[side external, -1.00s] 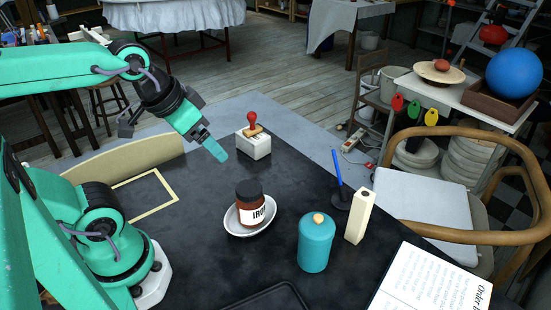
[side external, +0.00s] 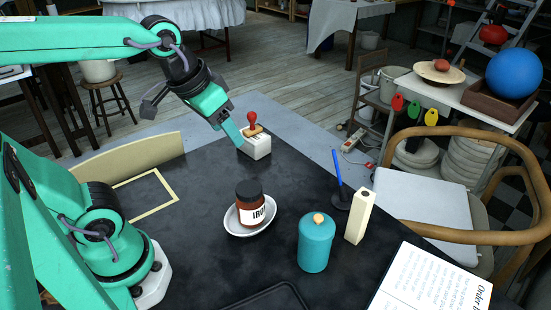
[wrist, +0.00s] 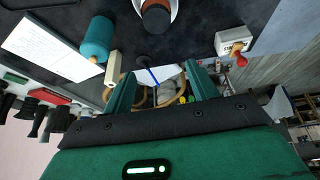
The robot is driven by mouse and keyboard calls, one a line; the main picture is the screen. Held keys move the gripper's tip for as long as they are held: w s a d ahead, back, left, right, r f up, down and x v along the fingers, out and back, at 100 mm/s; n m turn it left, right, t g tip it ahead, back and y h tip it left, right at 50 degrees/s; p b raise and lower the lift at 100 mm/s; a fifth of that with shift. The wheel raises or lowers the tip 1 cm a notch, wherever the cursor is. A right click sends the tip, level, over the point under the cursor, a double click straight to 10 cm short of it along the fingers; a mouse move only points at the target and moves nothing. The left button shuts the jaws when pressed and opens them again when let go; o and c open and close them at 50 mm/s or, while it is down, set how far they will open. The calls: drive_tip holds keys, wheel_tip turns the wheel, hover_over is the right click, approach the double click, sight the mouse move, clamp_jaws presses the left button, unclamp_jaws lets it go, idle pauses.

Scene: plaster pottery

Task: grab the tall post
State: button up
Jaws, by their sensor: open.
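The tall post (side external: 359,217) is a cream, square-sided column with a dark hole in its top. It stands upright on the dark table at the right, beside the teal canister (side external: 316,243). In the wrist view the post (wrist: 113,68) shows left of centre, near the left finger. My gripper (side external: 229,127) is open and empty, above the table's far left part, close to the white block with the red-knobbed stamp (side external: 256,147). In the wrist view both fingers of my gripper (wrist: 162,84) stand apart with nothing held. The post is well to the right of my gripper in the side view.
A blue pen (side external: 337,168) stands in a black holder just behind the post. A dark-lidded jar (side external: 249,205) sits in a white dish (side external: 270,215) mid-table. An open order book (side external: 425,280) lies at front right, a dark tray (side external: 268,298) at the front edge. The table's left-middle is clear.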

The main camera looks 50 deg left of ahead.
drive_tip(key=w+d+r+g, duration=0.1)
drive_tip(key=w+d, duration=0.3)
drive_tip(key=w, duration=0.3)
drive_tip(key=n+g, duration=0.1)
drive_tip(key=g, duration=0.3)
hover_over(365, 194)
drive_tip(key=f, duration=0.8)
drive_tip(key=shift+a+f, duration=0.25)
drive_tip(key=shift+w+d+f, duration=0.1)
drive_tip(key=shift+d+f, duration=0.05)
drive_tip(key=shift+d, duration=0.05)
drive_tip(key=shift+f, duration=3.95)
drive_tip(key=shift+r, duration=0.1)
clamp_jaws()
